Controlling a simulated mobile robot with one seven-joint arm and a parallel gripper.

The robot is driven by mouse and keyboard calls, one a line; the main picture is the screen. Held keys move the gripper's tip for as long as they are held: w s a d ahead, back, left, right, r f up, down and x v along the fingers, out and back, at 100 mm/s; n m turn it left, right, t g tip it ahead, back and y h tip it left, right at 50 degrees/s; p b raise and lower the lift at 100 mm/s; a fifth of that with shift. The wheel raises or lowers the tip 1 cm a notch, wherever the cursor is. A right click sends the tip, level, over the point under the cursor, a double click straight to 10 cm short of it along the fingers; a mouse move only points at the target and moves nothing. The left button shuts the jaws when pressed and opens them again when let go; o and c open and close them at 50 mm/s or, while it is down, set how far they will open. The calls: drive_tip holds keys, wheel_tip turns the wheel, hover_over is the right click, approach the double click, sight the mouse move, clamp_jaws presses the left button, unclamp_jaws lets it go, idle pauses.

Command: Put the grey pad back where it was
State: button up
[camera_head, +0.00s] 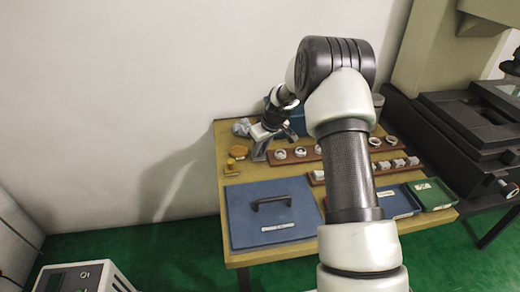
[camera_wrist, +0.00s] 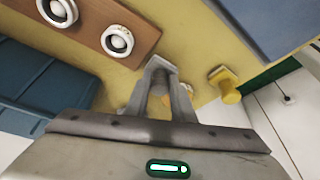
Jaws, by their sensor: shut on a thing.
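My gripper (camera_head: 259,150) is over the left back part of the table, to the left of the ring board. In the wrist view my gripper (camera_wrist: 160,72) has its fingers close together, shut on a small grey piece (camera_wrist: 160,63) at their tips. It looks like the grey pad, mostly hidden by the fingers. I cannot tell whether it touches the table.
White rings (camera_head: 280,154) sit on a brown board (camera_wrist: 95,12) close by. A yellow knobbed piece (camera_head: 231,166) and an orange round piece (camera_head: 238,151) stand to the left. A blue lid with a handle (camera_head: 245,225) lies in front. Yellow tabletop (camera_wrist: 200,50) shows between them.

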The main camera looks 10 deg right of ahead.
drive_tip(key=shift+f, duration=0.2)
drive_tip(key=o, duration=1)
